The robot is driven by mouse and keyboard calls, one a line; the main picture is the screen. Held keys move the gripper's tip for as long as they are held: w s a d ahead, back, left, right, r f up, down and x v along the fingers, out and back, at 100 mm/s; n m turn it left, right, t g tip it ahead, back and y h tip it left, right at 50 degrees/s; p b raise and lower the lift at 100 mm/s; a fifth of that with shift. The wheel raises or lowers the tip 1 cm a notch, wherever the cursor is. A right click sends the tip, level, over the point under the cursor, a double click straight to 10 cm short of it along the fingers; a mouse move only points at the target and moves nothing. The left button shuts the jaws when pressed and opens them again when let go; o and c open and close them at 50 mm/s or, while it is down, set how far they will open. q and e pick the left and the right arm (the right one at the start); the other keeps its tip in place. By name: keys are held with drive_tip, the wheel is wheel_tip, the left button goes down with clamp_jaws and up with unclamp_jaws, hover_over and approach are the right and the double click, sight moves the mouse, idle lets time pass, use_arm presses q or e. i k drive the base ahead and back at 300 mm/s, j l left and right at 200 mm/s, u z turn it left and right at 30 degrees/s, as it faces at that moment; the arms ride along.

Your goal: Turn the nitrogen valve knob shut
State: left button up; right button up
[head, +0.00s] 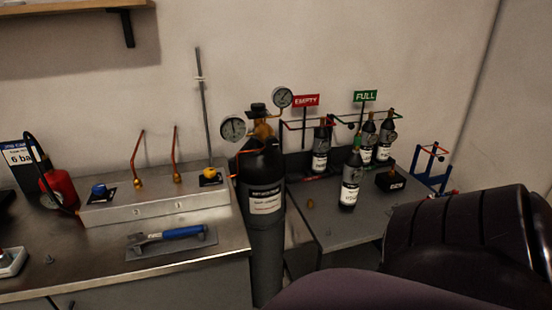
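A tall black gas cylinder (262,229) with a white label stands at the front edge, in the gap between two bench tops. The label's print is too small to read. A brass regulator (263,131) with two round gauges (233,128) sits on it, with a dark knob (257,110) on top. A grey manifold block (155,208) to its left carries a blue knob (99,190) and a yellow knob (211,174). I cannot tell which knob is the nitrogen valve or how far it is turned. Neither of my grippers is in view.
A blue-handled wrench (172,236) lies on a grey mat before the manifold. A red bottle (58,187) stands at left. Small black bottles (350,187) stand at right near EMPTY (306,100) and FULL (366,96) signs. Dark rounded shapes cover the lower right.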

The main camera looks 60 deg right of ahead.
sight(258, 108)
drive_tip(key=z, duration=1.8)
